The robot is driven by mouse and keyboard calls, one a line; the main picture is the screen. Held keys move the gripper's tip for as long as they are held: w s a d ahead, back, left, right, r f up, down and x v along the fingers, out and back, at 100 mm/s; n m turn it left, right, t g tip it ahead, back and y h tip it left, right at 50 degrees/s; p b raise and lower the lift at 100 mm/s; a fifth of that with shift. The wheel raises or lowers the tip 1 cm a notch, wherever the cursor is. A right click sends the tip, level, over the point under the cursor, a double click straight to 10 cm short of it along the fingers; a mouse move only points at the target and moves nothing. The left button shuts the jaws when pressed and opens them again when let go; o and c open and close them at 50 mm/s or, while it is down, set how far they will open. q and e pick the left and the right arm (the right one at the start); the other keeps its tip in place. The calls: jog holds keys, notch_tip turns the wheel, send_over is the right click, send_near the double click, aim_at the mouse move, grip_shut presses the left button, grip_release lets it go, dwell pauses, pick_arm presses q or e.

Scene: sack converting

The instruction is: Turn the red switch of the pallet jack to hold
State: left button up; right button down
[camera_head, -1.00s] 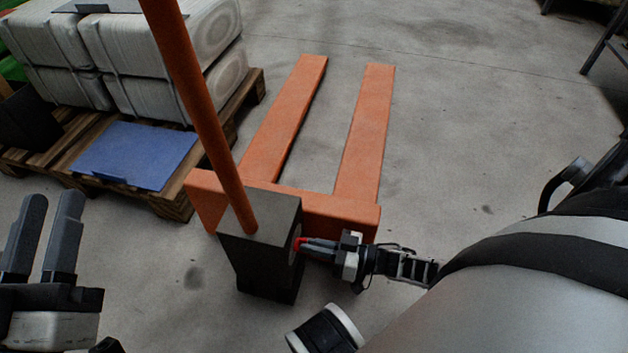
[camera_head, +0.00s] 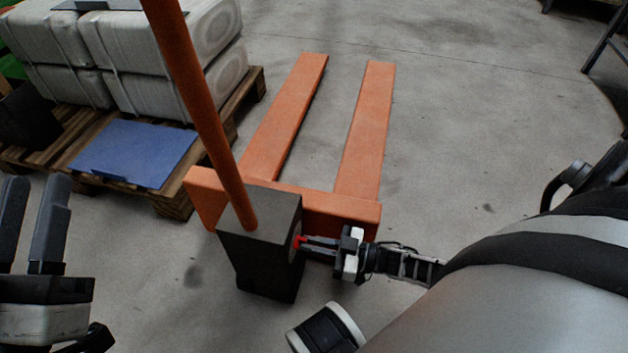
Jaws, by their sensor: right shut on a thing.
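The orange pallet jack has a dark box body (camera_head: 262,240) with an orange handle (camera_head: 200,100) rising from it and two forks (camera_head: 365,130) pointing away. The small red switch (camera_head: 298,241) is on the right side of the dark box. My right gripper (camera_head: 308,243) reaches in from the right and is shut on the red switch. Its fingers cover most of the switch, so its exact setting is hard to read. My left gripper (camera_head: 30,225) is at the lower left, away from the jack, with a gap between its two fingers and nothing in it.
A wooden pallet (camera_head: 170,203) stands at the left with wrapped white bales (camera_head: 150,75) and a blue sheet (camera_head: 133,153) on it. A dark metal frame (camera_head: 605,45) stands at the upper right. The concrete floor right of the forks is clear.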

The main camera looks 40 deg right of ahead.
jog(key=c, duration=1.5)
grip_release()
jog(key=shift+s, duration=0.1)
pick_arm(q)
jog(key=shift+f+n, duration=0.2)
jog(key=shift+n, duration=0.1)
pick_arm(e)
jog(key=v, duration=1.6)
jog(key=shift+d, duration=0.1)
pick_arm(q)
jog(key=shift+f, duration=0.15)
